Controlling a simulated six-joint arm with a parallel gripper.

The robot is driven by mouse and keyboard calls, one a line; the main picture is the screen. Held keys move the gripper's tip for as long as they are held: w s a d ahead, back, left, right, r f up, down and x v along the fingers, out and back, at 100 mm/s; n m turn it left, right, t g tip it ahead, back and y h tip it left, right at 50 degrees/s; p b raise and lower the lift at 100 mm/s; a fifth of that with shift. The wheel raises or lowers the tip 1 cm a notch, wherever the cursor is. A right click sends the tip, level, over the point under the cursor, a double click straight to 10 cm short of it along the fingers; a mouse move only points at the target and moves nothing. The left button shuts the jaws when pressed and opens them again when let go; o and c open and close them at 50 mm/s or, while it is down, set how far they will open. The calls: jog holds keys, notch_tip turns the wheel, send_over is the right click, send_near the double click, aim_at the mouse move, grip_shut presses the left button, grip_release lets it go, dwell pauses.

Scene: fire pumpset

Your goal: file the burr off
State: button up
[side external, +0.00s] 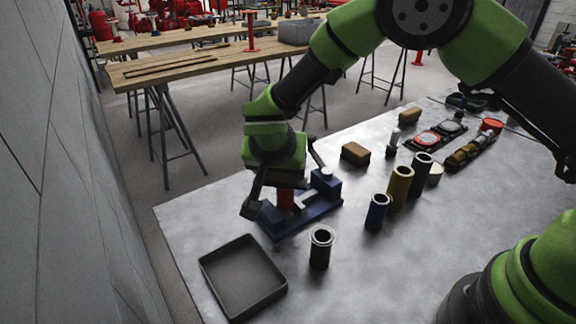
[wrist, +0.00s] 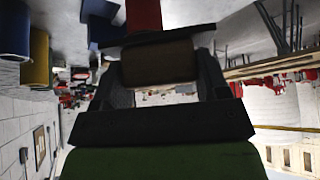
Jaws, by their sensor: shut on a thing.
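My gripper (side external: 286,186) is over the blue vise (side external: 325,183) on the metal table, with one finger on each side. It is shut on a dark brown block (wrist: 160,62), which fills the space between the fingers in the wrist view. The red part also shows at the top of the wrist view (wrist: 143,14), beyond the block. I cannot tell whether block and red part touch. The burr is not visible; the top of the red part is hidden.
An empty dark tray (side external: 243,278) lies at the front left. Gauges and fittings (side external: 470,150) fill the far right. The front middle is clear.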

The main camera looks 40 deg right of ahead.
jog(key=shift+w+a, duration=0.75)
dwell(0.7)
jog(key=shift+s+d, duration=2.15)
jog(key=shift+w+a, duration=0.1)
jog(key=shift+w+a, duration=2)
jog(key=shift+a, duration=0.05)
jog(key=shift+d, duration=0.1)
jog(key=shift+s+d, duration=2.05)
jog(key=shift+s, duration=0.05)
